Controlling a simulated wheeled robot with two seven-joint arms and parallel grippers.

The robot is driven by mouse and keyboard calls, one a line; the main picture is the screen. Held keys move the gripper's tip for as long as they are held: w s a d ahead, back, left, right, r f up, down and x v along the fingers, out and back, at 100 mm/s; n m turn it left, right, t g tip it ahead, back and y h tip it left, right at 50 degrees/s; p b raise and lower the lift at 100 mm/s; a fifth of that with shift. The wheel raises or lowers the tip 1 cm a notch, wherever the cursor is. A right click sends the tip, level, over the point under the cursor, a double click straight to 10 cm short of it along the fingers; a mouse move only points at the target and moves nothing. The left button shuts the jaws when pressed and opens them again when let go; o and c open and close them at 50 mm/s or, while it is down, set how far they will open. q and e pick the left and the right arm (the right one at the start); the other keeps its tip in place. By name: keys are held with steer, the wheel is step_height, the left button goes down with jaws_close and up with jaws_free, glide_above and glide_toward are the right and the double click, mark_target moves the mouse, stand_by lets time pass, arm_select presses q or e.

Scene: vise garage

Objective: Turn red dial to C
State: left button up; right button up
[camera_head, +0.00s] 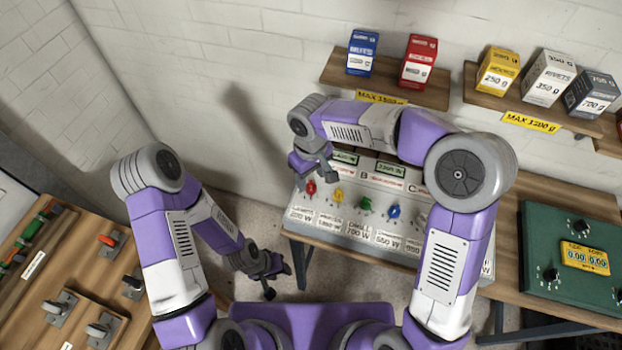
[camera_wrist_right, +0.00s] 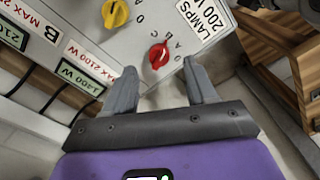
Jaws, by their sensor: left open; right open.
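The red dial (camera_head: 311,187) is at the left end of the row of dials on the light grey panel (camera_head: 340,232). In the right wrist view the red dial (camera_wrist_right: 158,56) lies just beyond and between my right fingertips, with letters printed around it; which letter it points to is not clear. My right gripper (camera_head: 316,177) is open above the panel's left end, and its fingers (camera_wrist_right: 160,70) stand apart on either side of the dial without visible contact. My left gripper (camera_head: 278,281) is open and empty, low and left of the panel.
Yellow (camera_head: 337,196), green (camera_head: 365,204) and blue (camera_head: 393,211) dials stand right of the red one. A green panel (camera_head: 540,285) lies at the right. Shelves with boxes (camera_head: 417,62) hang above. A wooden board with switches (camera_head: 70,290) is at the left.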

mark_target(311, 184)
steer(key=shift+f, duration=2.15)
steer(key=shift+w, duration=0.1)
steer(key=c, duration=1)
steer(key=shift+c, duration=0.2)
steer(key=shift+r+n, duration=0.1)
steer(key=shift+n, duration=0.2)
steer(key=n+p, duration=0.1)
steer(key=n, duration=0.1)
steer(key=shift+n, duration=0.4)
steer(key=shift+n+p, duration=1.05)
steer(key=shift+n, duration=1.15)
